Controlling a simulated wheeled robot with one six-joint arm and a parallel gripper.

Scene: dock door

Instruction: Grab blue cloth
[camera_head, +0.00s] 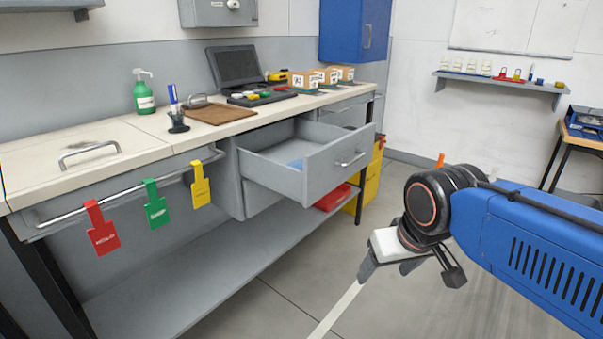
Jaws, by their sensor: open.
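A small patch of blue (296,164), which looks like the blue cloth, lies inside the open grey drawer (337,167). The drawer's front panel and side hide most of it. The drawer sticks out from under the workbench top, with a bar handle on its front. My gripper (409,272) is open and empty, with its fingers apart. It is in front of the drawer, to its lower right in the picture, over the floor and away from the cloth.
The workbench top (140,150) holds a green pump bottle (144,93), a brown board (214,114), a dark open case and several small boxes. Red, green and yellow tags hang from the front rail (130,190). A lower shelf (215,262) runs beneath. The floor before the drawer is clear.

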